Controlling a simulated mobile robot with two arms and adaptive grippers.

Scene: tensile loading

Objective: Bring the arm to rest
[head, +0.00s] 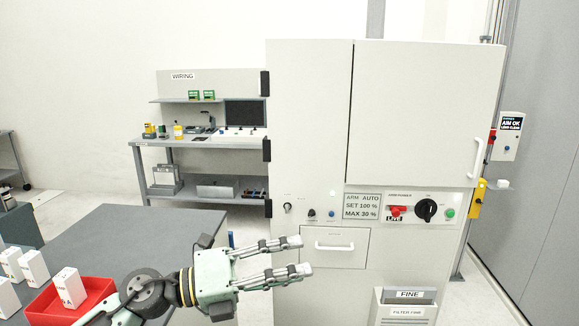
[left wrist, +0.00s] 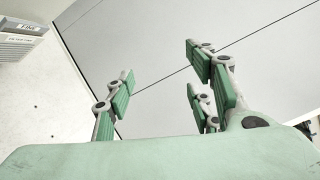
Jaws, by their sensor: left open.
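My left gripper (head: 296,256) reaches in from the lower left in the head view, in front of the white cabinet (head: 310,130). Its fingers are spread and nothing is between them. My right gripper is not in either view.
A dark grey table (head: 130,235) at the lower left carries a red tray (head: 95,292) with a white box (head: 68,287) in it. More white boxes stand beside the tray. A wiring bench (head: 190,142) stands behind. A bin marked FINE (head: 405,312) is at the lower right.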

